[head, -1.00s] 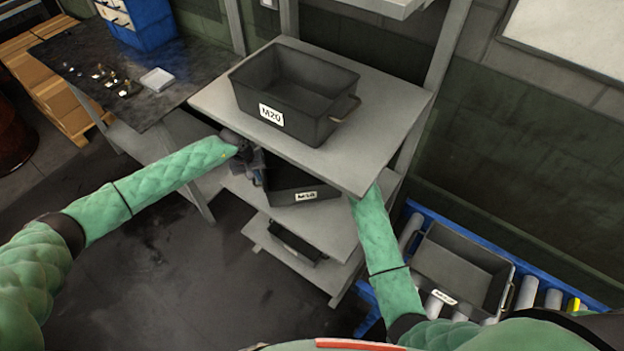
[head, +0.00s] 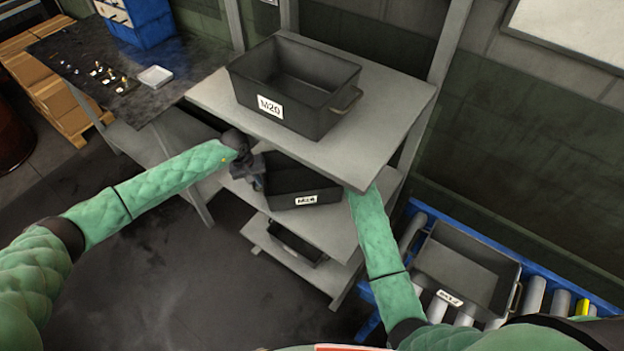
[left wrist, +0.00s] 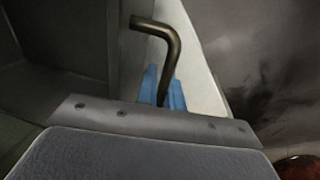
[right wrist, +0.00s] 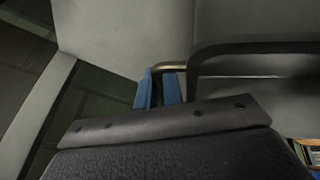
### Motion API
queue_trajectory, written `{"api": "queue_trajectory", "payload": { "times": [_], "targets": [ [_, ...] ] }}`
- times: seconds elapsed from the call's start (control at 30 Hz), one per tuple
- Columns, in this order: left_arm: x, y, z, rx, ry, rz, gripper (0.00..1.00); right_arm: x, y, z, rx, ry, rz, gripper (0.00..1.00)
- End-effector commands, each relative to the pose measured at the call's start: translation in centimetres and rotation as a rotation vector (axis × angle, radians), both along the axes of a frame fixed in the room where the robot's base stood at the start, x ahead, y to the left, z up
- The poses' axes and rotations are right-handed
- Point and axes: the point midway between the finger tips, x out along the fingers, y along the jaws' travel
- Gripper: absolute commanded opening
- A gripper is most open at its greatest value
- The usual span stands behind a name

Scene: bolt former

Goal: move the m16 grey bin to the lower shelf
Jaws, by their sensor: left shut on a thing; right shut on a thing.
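The dark grey bin (head: 290,187) with a white label, which looks like M16, is at the middle shelf (head: 325,232), partly under the top board. My left gripper (head: 258,176) is at its left end. In the left wrist view the blue fingers (left wrist: 164,90) are shut on the bin's bent metal handle (left wrist: 170,45). My right arm reaches to the right end, its gripper hidden in the head view by the top board. In the right wrist view its blue fingers (right wrist: 160,88) are shut on the other handle (right wrist: 172,67). I cannot tell whether the bin touches the shelf.
A bin labelled M20 (head: 330,112) stands on the top board (head: 385,140). A smaller dark bin (head: 297,243) is on the lower shelf (head: 318,275). Another bin (head: 465,268) sits on a roller conveyor (head: 535,293) at right. A dark workbench (head: 80,75) is at left.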

Motion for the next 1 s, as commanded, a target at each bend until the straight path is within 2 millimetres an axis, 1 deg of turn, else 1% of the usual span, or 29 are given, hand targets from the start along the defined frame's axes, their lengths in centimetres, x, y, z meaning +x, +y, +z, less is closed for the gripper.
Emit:
{"api": "queue_trajectory", "payload": {
  "times": [0.2,0.23,0.33,0.63,0.73,0.87,1.0],
  "targets": [
    [0.0,-0.1,-0.9,-0.002,-0.001,-0.001,0.0,0.0,0.1,-1.0,0.001,-0.002,0.001,0.0],
    [0.0,-0.1,-0.9,-0.001,0.0,-0.001,0.11,0.0,0.1,-1.0,0.001,-0.001,0.001,0.11],
    [0.0,-0.1,-0.8,-0.001,0.0,-0.001,0.3,0.0,0.1,-0.8,0.001,0.0,0.0,0.3],
    [0.0,-0.2,-0.8,-0.002,0.0,-0.001,0.3,0.0,0.2,-0.8,0.001,0.0,0.002,0.3],
    [0.0,-0.1,-0.5,-0.003,-0.002,-0.002,0.3,0.0,0.2,-0.8,0.002,0.0,0.002,0.3],
    [0.1,0.1,0.7,-0.003,-0.004,-0.001,0.3,0.0,0.2,-0.8,0.002,0.0,0.002,0.3],
    [0.1,0.5,2.6,-0.001,-0.002,-0.002,0.3,0.0,0.2,-0.8,0.001,0.0,0.002,0.3]
  ]
}}
